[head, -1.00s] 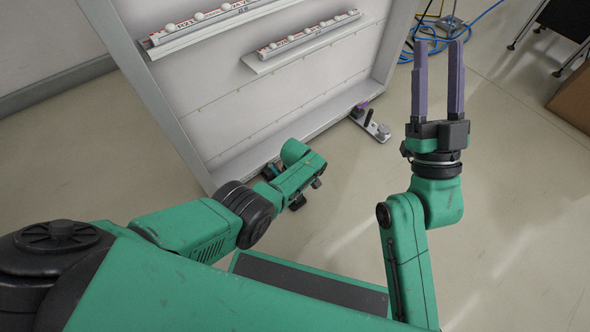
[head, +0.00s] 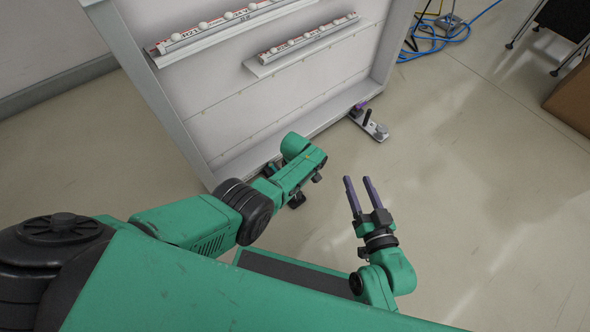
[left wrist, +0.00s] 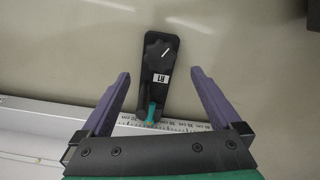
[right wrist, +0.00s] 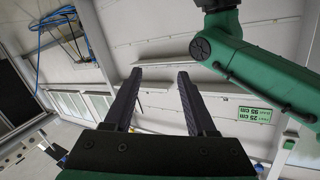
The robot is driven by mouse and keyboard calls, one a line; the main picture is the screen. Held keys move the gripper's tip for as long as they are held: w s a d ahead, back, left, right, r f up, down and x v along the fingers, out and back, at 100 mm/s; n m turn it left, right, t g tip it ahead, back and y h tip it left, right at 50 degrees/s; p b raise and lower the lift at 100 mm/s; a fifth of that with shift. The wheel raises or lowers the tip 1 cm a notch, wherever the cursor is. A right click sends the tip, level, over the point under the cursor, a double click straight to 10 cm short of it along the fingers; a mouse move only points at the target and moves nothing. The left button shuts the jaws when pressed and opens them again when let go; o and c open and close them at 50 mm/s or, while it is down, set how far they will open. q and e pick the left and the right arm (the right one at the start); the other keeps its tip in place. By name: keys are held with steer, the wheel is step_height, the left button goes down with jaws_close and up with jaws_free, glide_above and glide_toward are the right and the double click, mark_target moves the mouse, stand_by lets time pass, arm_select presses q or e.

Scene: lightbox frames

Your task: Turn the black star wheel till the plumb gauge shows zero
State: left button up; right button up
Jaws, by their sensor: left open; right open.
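In the left wrist view a black star wheel (left wrist: 159,50) with a white mark line sits on a black bracket (left wrist: 158,98) labelled R1, at the foot of the light box. My left gripper (left wrist: 160,73) is open, its fingers on either side of the bracket and apart from it. A small green piece (left wrist: 151,112) lies at the bracket's lower end by a centimetre scale; I cannot tell whether it is the plumb gauge. In the head view my left wrist hides this spot. My right gripper (head: 358,180) is open and empty over the floor; its fingers also show in the right wrist view (right wrist: 160,72).
The light box (head: 270,105) carries two ledges with labelled rails. Another foot bracket (head: 369,124) with a purple part sticks out at its right corner. Blue cables (head: 428,48) and a brown box (head: 571,100) are farther right.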

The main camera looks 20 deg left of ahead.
steer(key=s+f+g+p, duration=0.2)
steer(key=s+f+g, duration=0.1)
steer(key=s+f, duration=0.35)
steer(key=shift+g+h, duration=0.3)
steer(key=shift+g, duration=0.2)
step_height(320, 180, up, 5)
steer(key=p, duration=0.3)
steer(key=shift+a+f+p, duration=0.1)
steer(key=shift+a+p, duration=0.05)
steer(key=shift+p, duration=0.2)
